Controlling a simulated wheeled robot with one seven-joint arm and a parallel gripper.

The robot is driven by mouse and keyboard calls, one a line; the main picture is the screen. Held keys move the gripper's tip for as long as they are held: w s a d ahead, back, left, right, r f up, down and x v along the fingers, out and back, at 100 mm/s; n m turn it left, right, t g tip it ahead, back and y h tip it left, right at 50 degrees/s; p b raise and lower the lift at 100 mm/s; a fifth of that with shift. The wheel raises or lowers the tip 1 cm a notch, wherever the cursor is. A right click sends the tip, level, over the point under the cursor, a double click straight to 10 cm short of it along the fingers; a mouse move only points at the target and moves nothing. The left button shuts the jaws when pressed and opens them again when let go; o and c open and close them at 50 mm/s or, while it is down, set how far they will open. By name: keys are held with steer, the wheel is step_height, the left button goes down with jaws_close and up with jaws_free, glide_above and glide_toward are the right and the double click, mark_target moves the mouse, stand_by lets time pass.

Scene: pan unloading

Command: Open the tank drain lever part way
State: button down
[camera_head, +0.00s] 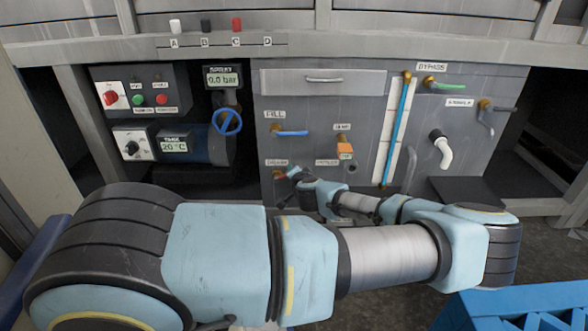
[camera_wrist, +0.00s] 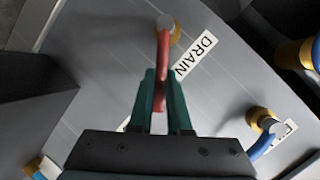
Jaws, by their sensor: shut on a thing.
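The drain lever (camera_wrist: 163,45) is a red handle on a round pivot, beside the DRAIN label (camera_wrist: 195,55) in the wrist view. My gripper (camera_wrist: 160,78) has its two teal fingers closed around the lever's lower part, one finger on each side. The lever's end shows between the fingers. In the head view my gripper (camera_head: 291,173) is at the DRAIN label (camera_head: 277,162), low on the grey tank panel. There my gripper and wrist hide most of the lever, so its angle is hard to read.
The blue FILL lever (camera_head: 292,133) is just above my gripper. An orange-handled valve (camera_head: 345,149) is to its right. Further right are a sight tube (camera_head: 399,130), the green bypass lever (camera_head: 448,87) and a white spout (camera_head: 442,150). A blue crate (camera_head: 520,305) stands at lower right.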

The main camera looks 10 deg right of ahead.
stand_by(0.4)
steer(key=c, duration=0.9)
jaws_free()
steer(key=shift+o, duration=0.2)
steer(key=p+v, duration=0.2)
steer(key=v, duration=0.9)
steer(key=shift+p, duration=0.35)
steer(key=shift+w, duration=0.1)
